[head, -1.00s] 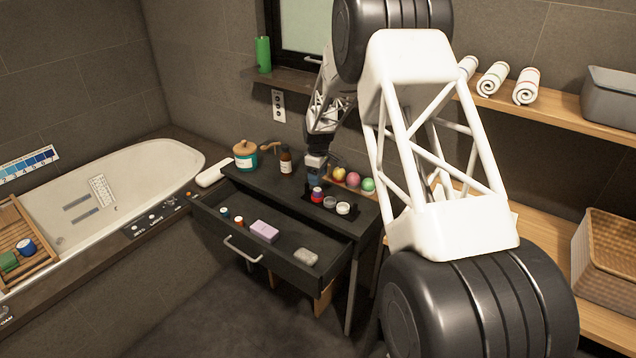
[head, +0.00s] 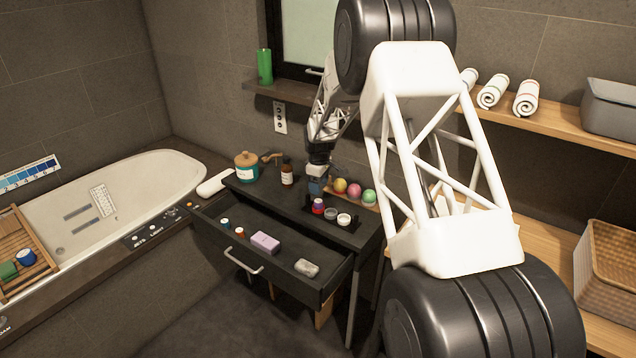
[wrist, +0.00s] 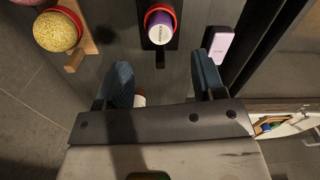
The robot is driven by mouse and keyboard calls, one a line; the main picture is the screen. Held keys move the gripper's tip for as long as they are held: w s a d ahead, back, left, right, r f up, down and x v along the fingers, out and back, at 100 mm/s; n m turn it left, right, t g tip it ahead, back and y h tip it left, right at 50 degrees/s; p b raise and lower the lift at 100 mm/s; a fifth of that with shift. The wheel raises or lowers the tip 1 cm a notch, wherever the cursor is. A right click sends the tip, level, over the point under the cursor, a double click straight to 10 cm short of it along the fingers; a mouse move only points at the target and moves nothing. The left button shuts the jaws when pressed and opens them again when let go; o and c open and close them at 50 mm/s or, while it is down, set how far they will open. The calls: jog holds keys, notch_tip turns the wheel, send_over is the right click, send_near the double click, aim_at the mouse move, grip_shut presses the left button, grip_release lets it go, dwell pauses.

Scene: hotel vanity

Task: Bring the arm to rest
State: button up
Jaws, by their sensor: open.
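My gripper (head: 317,186) is open and empty, just above the back of the dark vanity top (head: 270,190). In the wrist view, its two blue fingers (wrist: 162,75) are spread apart. A red and purple jar with a white lid (wrist: 161,27) stands in a small dark tray ahead of the fingertips, apart from them. The jar also shows in the head view (head: 318,206), close in front of the gripper. A small white thing (wrist: 139,100) shows partly between the fingers; most of it is hidden.
A wooden holder with yellow, pink and green balls (head: 354,190) is right of the gripper. An amber bottle (head: 287,175) and a teal jar (head: 246,172) stand left. The drawer (head: 230,259) is open, with a lilac soap (head: 265,242) inside. The window ledge (head: 285,93) is behind.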

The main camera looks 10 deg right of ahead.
jog(key=s+d+r+m+t, duration=0.1)
jog(key=s+r+m, duration=0.4)
jog(key=s+r, duration=2)
jog(key=s+r+m+t, duration=0.1)
jog(key=s+m, duration=0.5)
jog(key=s, duration=3)
jog(key=shift+d+r+t, duration=0.3)
jog(key=shift+d+r, duration=0.05)
